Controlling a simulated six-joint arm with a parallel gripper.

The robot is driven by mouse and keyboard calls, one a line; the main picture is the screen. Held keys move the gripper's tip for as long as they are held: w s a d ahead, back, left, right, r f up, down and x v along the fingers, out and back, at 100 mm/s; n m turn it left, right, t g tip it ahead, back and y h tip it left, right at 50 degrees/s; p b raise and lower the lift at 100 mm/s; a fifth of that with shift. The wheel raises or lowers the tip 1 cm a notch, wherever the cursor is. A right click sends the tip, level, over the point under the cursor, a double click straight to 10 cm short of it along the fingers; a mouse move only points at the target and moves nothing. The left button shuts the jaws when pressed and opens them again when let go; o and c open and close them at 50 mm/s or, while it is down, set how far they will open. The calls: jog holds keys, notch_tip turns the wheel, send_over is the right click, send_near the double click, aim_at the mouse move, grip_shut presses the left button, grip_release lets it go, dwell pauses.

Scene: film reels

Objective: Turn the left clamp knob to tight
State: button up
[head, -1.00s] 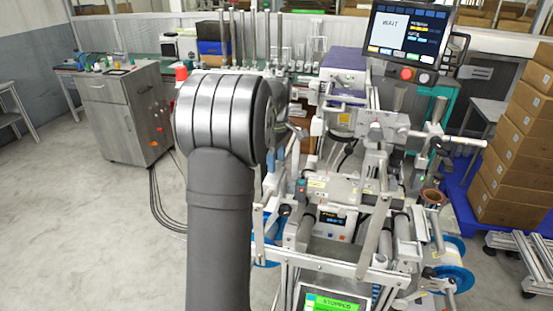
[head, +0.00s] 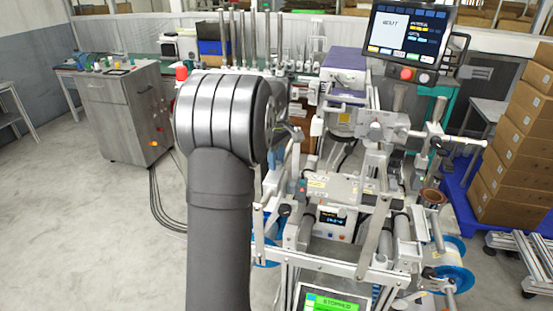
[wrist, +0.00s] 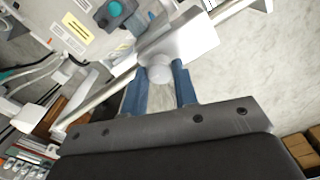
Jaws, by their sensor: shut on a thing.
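My gripper (wrist: 158,80) shows in the wrist view with its two blue fingers on either side of a pale round knob (wrist: 159,68). It is shut on this knob, which sits against a light metal block (wrist: 186,42) on a long bar. The knob's turn position cannot be told. In the head view my dark arm stands in front of the machine's left side and hides the gripper and the knob.
The machine frame (head: 345,268) with rollers and a blue-flanged reel (head: 455,282) fills the right half of the head view. A monitor (head: 408,33) stands above it. Cardboard boxes (head: 515,160) are stacked at the right. A grey cabinet (head: 125,115) stands at the left beside open floor.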

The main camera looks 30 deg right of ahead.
jog(key=m, duration=0.5)
jog(key=shift+m, duration=0.3)
jog(key=m, duration=1)
jog(key=shift+m, duration=0.4)
jog(key=m, duration=0.5)
jog(key=shift+m, duration=0.3)
jog(key=o, duration=1)
jog(key=shift+r, duration=0.1)
notch_tip(320, 180, up, 17)
jog(key=shift+r, duration=0.15)
